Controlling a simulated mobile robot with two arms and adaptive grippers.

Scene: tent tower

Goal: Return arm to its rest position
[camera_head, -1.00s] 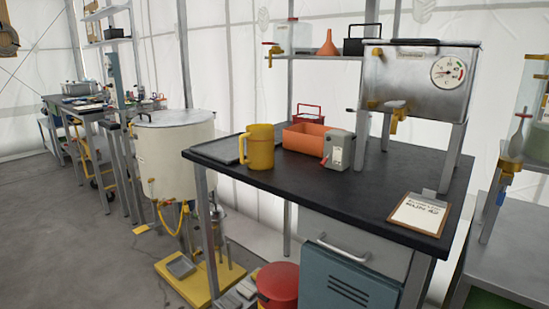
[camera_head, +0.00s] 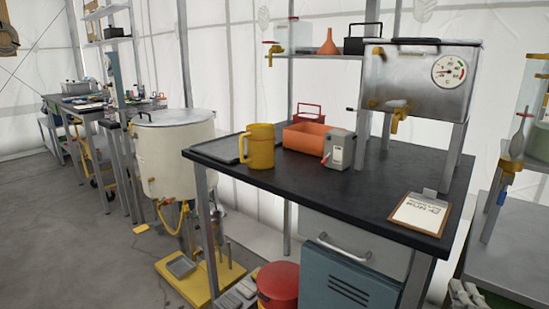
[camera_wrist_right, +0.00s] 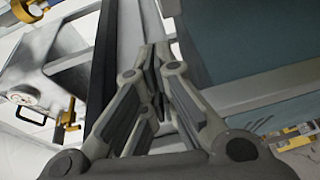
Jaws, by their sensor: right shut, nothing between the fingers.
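My right gripper (camera_head: 466,293) shows at the lower right of the head view, low beside the right end of the black-topped bench (camera_head: 340,200). In the right wrist view my right gripper (camera_wrist_right: 155,75) has its grey fingers together and nothing between them. The bench's dark edge and a teal cabinet side (camera_wrist_right: 250,55) lie beyond the fingers there. My left gripper is not in view.
On the bench are a yellow mug (camera_head: 258,147), an orange bin (camera_head: 308,137), a grey box (camera_head: 339,150), a clipboard (camera_head: 418,214) and a metal tank (camera_head: 418,80) on legs. A grey table (camera_head: 505,255) stands at right. Floor at left is clear.

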